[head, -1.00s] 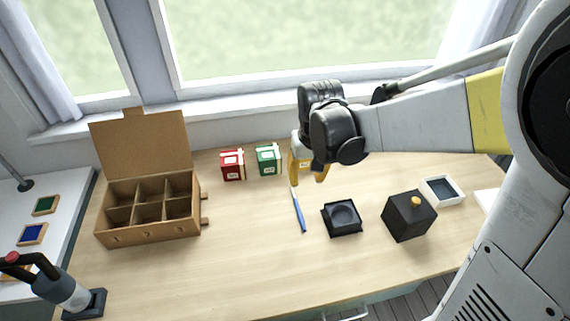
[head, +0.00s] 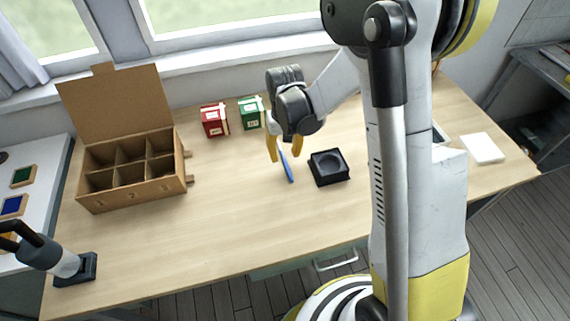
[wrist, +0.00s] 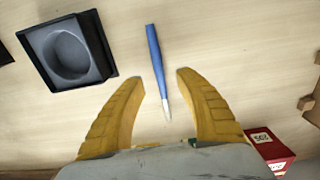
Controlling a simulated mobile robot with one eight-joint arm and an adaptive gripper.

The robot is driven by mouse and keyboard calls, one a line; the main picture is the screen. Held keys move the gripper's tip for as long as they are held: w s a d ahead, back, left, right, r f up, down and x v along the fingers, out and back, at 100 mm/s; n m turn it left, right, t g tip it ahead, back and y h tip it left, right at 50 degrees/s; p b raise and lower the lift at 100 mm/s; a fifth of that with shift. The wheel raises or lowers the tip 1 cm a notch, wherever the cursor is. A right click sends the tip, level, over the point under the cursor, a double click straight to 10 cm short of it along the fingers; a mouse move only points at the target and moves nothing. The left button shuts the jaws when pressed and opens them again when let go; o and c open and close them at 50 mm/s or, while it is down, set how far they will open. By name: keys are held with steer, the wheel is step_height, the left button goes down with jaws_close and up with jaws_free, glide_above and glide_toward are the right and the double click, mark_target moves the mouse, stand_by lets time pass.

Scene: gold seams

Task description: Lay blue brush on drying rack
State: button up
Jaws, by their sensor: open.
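The blue brush (head: 287,170) lies on the wooden table, left of a black square holder with a round hollow. In the wrist view the brush (wrist: 156,60) has a blue handle and a pale tip, and the tip end lies between my yellow fingers. My gripper (head: 272,158) is open and empty, pointing down above the brush; its open fingers (wrist: 160,78) show on either side of the brush in the wrist view. In the head view my gripper hides part of the brush. I cannot identify a drying rack for certain.
The black holder (head: 329,167) stands close to the brush; it also shows in the wrist view (wrist: 67,52). A red box (head: 214,121) and a green box (head: 251,112) stand behind. An open cardboard box with compartments (head: 130,192) is at left. The table's front middle is clear.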

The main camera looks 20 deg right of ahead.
mark_target(285, 160)
step_height(285, 160, down, 4)
steer(key=shift+r+b, duration=0.15)
steer(key=shift+b, duration=0.45)
steer(key=shift+r, duration=0.15)
jaws_close()
steer(key=shift+r+p, duration=0.35)
steer(key=shift+r, duration=0.1)
steer(key=r, duration=0.1)
steer(key=r+p, duration=0.2)
steer(key=r, duration=0.1)
steer(key=shift+s+d, duration=0.15)
steer(key=shift+d, duration=0.15)
steer(key=s+d+r+p, duration=0.3)
steer(key=s+d+r, duration=0.25)
steer(key=d, duration=0.35)
steer(key=w+a+r, duration=0.1)
steer(key=a, duration=0.5)
steer(key=shift+w+a, duration=0.4)
